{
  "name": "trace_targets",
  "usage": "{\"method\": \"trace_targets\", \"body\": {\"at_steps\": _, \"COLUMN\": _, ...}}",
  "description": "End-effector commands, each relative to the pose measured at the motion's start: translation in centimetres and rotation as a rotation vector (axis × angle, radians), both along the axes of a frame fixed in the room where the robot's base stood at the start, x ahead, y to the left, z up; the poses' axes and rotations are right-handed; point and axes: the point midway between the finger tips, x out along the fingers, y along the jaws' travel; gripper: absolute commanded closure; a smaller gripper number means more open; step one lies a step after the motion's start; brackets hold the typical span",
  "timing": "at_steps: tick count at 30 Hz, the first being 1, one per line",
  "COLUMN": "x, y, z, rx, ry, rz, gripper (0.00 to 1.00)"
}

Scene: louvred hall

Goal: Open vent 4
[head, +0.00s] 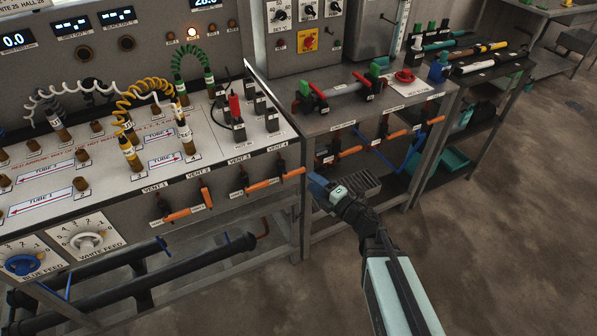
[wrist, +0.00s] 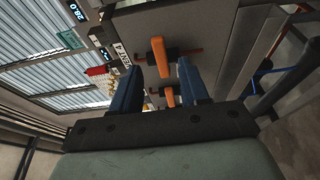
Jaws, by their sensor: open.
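The vent 4 valve has an orange lever handle (head: 293,172) on the front face of the bench, below its "VENT 4" label. The lever lies crosswise to its short dark pipe. In the wrist view the orange lever (wrist: 161,56) shows beside the VENT 4 label (wrist: 122,50). My gripper (head: 318,187) is just right of the lever in the head view. In the wrist view my gripper (wrist: 160,68) is open, with its blue fingers on either side of the lever's line. I cannot tell whether they touch it. Nothing is held.
The vent 3 lever (head: 262,185) is close by on the left, also crosswise. The vent 1 lever (head: 184,214) and vent 2 lever (head: 207,197) are farther left. A second bench (head: 352,118) with more orange levers stands to the right. The floor (head: 500,210) at right is clear.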

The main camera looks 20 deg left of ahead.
Motion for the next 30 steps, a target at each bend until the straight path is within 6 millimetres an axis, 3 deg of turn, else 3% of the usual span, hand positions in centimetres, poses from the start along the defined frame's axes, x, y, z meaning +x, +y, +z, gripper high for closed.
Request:
{"method": "trace_targets", "body": {"at_steps": 15, "x": 2.7, "y": 5.0, "z": 0.0, "rx": 0.0, "ry": 0.001, "rz": 0.0, "gripper": 0.55}}
{"method": "trace_targets", "body": {"at_steps": 30, "x": 3.3, "y": 6.1, "z": 0.0, "rx": 0.0, "ry": 0.001, "rz": -0.001, "gripper": 0.55}}
